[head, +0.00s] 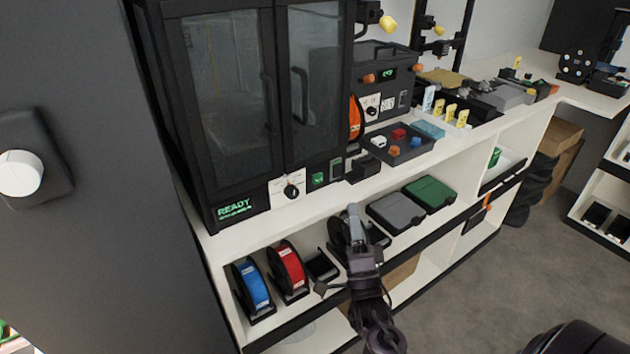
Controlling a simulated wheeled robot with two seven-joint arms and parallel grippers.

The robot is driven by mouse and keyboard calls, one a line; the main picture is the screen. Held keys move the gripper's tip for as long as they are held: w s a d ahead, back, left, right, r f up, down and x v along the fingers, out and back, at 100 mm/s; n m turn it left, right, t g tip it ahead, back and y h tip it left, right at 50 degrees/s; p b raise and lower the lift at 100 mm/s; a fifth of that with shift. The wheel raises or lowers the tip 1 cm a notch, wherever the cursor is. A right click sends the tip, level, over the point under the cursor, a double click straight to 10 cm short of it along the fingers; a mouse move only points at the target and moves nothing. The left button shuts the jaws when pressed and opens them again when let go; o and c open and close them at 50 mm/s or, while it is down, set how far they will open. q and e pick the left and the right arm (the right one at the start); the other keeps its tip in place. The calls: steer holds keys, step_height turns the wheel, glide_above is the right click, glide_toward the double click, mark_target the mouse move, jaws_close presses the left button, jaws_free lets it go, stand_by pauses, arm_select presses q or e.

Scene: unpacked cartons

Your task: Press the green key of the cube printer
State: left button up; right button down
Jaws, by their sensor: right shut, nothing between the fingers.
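The cube printer (230,100) is a tall black cabinet with two glazed doors on the white counter at the left. Its lower front has a display reading READY (235,207), a black knob on a white plate (291,190), and the small green key (318,179) to the right of the knob. My right gripper (354,212) reaches up from the bottom, shut and empty. In the picture its tip is below and to the right of the green key, apart from it. My left gripper is not in view.
A black tray with coloured cubes (420,150) stands right of the printer. The shelf below holds a blue spool (252,287), a red spool (288,268), and grey (396,210) and green (431,191) boxes. The grey floor (480,290) at lower right is clear.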

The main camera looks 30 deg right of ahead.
mark_target(326, 206)
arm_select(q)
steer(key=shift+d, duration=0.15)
